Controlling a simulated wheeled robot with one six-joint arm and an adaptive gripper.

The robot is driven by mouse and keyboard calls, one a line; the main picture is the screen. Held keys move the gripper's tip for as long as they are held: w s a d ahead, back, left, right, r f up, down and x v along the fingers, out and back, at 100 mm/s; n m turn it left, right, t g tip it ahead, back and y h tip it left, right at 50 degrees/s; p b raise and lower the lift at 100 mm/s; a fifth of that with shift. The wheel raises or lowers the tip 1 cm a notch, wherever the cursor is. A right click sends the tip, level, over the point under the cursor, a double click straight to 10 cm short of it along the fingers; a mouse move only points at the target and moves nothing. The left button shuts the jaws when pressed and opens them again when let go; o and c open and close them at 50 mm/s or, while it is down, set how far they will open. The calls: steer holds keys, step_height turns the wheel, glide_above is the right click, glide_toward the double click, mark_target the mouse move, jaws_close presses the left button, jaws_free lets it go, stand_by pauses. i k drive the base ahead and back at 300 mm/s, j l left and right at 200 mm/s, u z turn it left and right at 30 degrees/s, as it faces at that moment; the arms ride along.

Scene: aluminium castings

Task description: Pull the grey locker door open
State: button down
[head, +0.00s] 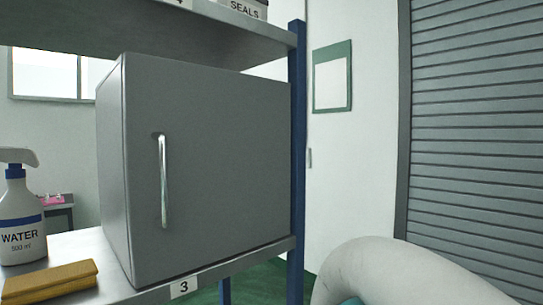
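The grey locker (113,175) stands on a metal shelf in the head view. Its grey door (225,160) faces me and looks shut. A vertical silver bar handle (163,182) is on the left part of the door. A pale, curved part of my arm shows at the bottom right, apart from the locker. My gripper is out of view, so whether it is open or shut does not show.
A WATER spray bottle (22,222) and a yellow-brown block (50,280) are on the shelf (205,274) left of the locker. A blue post (297,150) stands at the door's right edge. An upper shelf (150,25) is above. A slatted shutter (475,130) is at right.

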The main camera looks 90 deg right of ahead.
mark_target(207, 150)
steer(key=z, duration=1.3)
